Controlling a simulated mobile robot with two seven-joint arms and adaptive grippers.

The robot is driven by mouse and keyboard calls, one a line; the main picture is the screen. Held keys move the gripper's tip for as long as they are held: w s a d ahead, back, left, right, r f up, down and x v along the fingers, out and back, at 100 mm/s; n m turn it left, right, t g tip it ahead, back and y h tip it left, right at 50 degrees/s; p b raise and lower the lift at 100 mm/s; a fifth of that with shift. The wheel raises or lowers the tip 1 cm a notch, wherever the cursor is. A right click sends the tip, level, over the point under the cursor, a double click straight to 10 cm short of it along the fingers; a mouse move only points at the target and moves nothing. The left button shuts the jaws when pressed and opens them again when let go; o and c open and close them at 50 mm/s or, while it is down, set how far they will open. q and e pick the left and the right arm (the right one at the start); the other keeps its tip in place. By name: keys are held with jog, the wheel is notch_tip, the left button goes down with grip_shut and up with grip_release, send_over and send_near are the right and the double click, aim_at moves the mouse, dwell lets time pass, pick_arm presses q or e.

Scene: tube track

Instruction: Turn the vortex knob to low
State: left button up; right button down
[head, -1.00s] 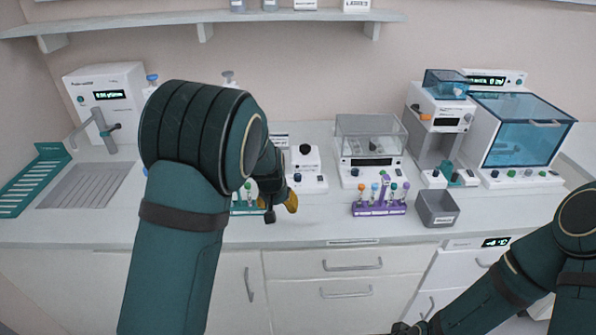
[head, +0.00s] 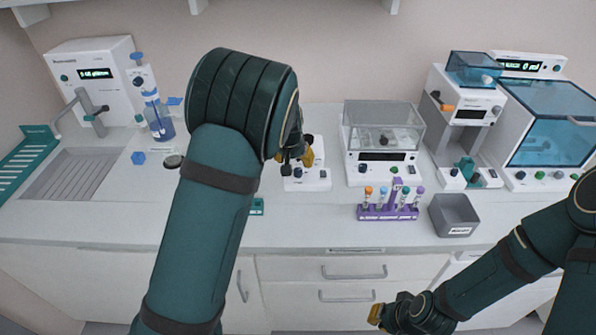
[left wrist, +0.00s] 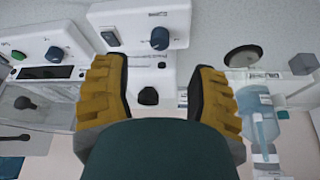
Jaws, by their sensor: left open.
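The vortex mixer (head: 312,182) is a small white unit on the bench, partly hidden by my left gripper (head: 294,158) in the head view. In the left wrist view the mixer's white front panel (left wrist: 135,18) shows a dark blue knob (left wrist: 160,38) with a pale pointer mark, and a dark switch (left wrist: 111,36). Its black cup (left wrist: 148,95) shows between the fingers. My left gripper's yellow fingers (left wrist: 158,75) are spread, with nothing between them, and the knob lies beyond the tips. My right gripper (head: 383,314) is low at the front, away from the mixer; its jaw state is unclear.
A clear-covered balance (head: 383,130) stands right of the mixer. A purple tube rack (head: 388,212) and a grey bin (head: 455,216) stand in front. A blue bottle (head: 159,122) and a dark round disc (head: 173,161) are to the left.

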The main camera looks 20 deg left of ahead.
aim_at(298, 171)
pick_arm(q)
jog(key=x, duration=0.8)
jog(key=shift+w+f+b, duration=0.2)
jog(key=shift+f+b, duration=0.15)
grip_shut()
